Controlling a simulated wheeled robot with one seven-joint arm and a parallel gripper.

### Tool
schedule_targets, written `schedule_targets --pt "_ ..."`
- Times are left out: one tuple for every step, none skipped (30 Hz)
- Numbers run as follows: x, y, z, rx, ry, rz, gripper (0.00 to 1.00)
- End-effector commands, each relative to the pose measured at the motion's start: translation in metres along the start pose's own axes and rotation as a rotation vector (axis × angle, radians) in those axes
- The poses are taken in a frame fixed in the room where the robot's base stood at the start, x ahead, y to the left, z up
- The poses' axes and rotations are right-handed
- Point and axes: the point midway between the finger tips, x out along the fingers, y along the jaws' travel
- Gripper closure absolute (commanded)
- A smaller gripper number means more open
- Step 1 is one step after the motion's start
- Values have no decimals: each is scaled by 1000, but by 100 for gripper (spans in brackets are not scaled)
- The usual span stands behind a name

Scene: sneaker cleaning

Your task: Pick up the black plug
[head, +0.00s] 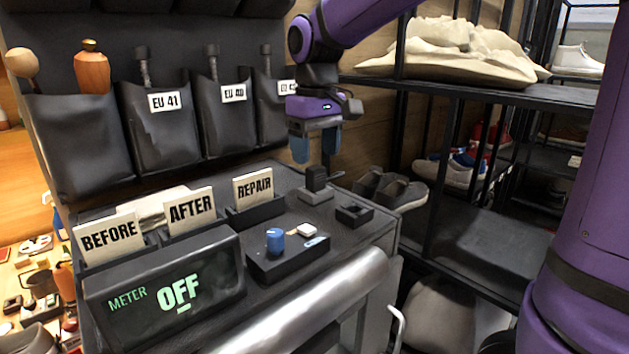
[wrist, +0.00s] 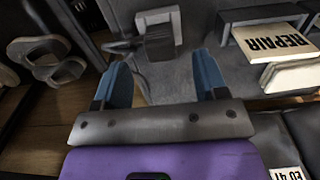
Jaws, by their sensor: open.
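The black plug (head: 316,179) stands upright on a small grey base (head: 316,196) at the right back of the dark bench. It also shows in the wrist view (wrist: 158,43), beyond the fingertips and roughly centred between them. My gripper (head: 316,152) is open and empty, with its two blue fingers above the plug and apart from it. In the wrist view my gripper (wrist: 163,68) has its fingers spread wider than the plug.
A small black square holder (head: 354,213) sits in front of the plug. A control box with a blue knob (head: 275,240) is to the left. The REPAIR card (head: 253,190) stands in a tray nearby. A shelf with shoes (head: 390,190) is to the right.

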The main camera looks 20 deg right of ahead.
Motion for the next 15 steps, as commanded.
schedule_targets --pt "4 0 0 0 0 0 34" --pt "5 0 0 0 0 0 34" --pt "7 0 0 0 0 0 34" --pt "9 0 0 0 0 0 34" --pt "10 0 0 0 0 0 34" --pt "14 0 0 0 0 0 34" --pt "17 0 0 0 -1 0 34" --pt "21 0 0 -1 -1 0 34" --pt "27 0 -1 -1 -2 0 34" --pt "32 0 -1 -1 -3 0 34" --pt "36 -1 -2 -1 -3 0 34" --pt "42 0 -2 -1 -2 0 34" --pt "46 0 -2 -1 -2 0 34" --pt "49 0 -2 -1 -2 0 34" --pt "53 0 -2 0 0 0 34"
